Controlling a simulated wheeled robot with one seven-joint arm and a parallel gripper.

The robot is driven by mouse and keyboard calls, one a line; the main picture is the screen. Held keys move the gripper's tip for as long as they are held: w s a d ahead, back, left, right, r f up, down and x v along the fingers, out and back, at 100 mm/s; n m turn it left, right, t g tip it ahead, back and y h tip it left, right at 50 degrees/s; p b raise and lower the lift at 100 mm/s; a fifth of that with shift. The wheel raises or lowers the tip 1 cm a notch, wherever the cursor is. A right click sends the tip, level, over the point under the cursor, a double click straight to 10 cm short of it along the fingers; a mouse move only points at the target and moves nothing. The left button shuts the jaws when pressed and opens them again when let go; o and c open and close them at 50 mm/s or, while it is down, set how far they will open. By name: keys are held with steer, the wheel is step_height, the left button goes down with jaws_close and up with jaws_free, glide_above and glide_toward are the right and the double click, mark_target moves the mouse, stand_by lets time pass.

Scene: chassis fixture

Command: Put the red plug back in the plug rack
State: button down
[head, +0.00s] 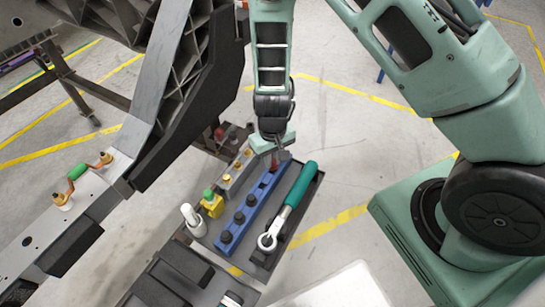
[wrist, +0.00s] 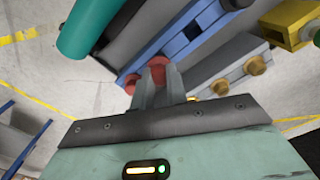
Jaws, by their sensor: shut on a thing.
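The plug rack is a long blue bar (head: 247,212) with several dark plugs along it, lying on a dark tray. It also shows in the wrist view (wrist: 185,45). My gripper (head: 278,157) points down at the rack's far end.
A wrench with a teal handle (head: 300,185) lies right of the rack. A grey bar with brass fittings (head: 239,170) and a yellow block (head: 213,206) are on its left. The large chassis frame (head: 150,100) fills the left.

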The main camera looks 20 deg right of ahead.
steer(key=shift+f, duration=0.2)
steer(key=shift+f+b, duration=0.35)
steer(key=shift+f+b, duration=0.35)
steer(key=shift+f, duration=0.25)
stand_by(0.5)
steer(key=c, duration=1.3)
jaws_free()
steer(key=shift+r, duration=0.1)
step_height(320, 180, up, 7)
steer(key=p, duration=0.6)
steer(key=shift+p, duration=0.3)
